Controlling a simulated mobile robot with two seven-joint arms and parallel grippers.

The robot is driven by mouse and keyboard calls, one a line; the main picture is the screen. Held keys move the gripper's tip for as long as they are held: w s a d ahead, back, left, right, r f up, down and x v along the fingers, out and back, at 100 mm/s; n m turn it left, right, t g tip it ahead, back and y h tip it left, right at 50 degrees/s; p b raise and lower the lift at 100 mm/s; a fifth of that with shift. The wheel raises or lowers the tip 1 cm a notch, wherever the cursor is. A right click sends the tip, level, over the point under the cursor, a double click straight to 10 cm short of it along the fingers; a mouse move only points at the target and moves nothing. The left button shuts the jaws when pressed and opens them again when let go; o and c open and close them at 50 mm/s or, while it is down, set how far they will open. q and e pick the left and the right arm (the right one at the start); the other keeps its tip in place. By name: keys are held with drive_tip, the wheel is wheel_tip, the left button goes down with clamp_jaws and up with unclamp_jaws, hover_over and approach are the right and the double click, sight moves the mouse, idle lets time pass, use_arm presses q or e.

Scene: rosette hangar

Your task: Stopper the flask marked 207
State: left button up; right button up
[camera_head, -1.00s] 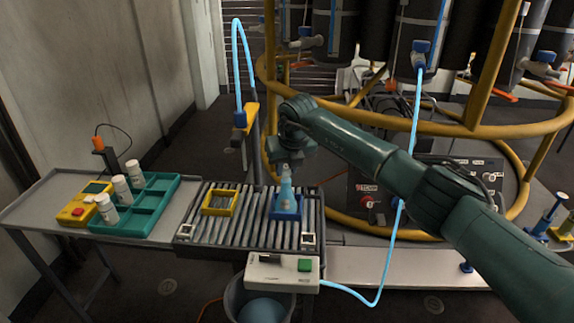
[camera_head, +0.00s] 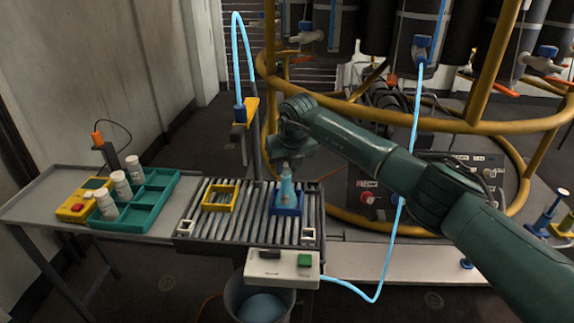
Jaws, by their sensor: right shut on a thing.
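A light-blue flask (camera_head: 286,190) stands upright in a blue square holder (camera_head: 287,211) on the roller conveyor (camera_head: 250,228). Any mark on the flask is too small to read. My right gripper (camera_head: 285,164) is directly above the flask, pointing down, its fingers at the flask's top. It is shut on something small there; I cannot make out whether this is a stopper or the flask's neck. My left gripper is not in view.
An empty yellow frame (camera_head: 220,197) sits left on the rollers. A green tray (camera_head: 150,205) holds several white bottles beside a yellow box (camera_head: 80,206). A control box (camera_head: 283,266) with a green button fronts the conveyor. A yellow-headed post (camera_head: 247,110) stands behind; a bin (camera_head: 262,300) is below.

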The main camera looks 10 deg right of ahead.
drive_tip(key=shift+f, duration=0.3)
drive_tip(key=o, duration=1.4)
drive_tip(key=shift+r, duration=0.1)
drive_tip(key=shift+r+p, duration=1.9)
drive_tip(key=shift+r, duration=1.05)
drive_tip(key=shift+c, duration=0.2)
clamp_jaws()
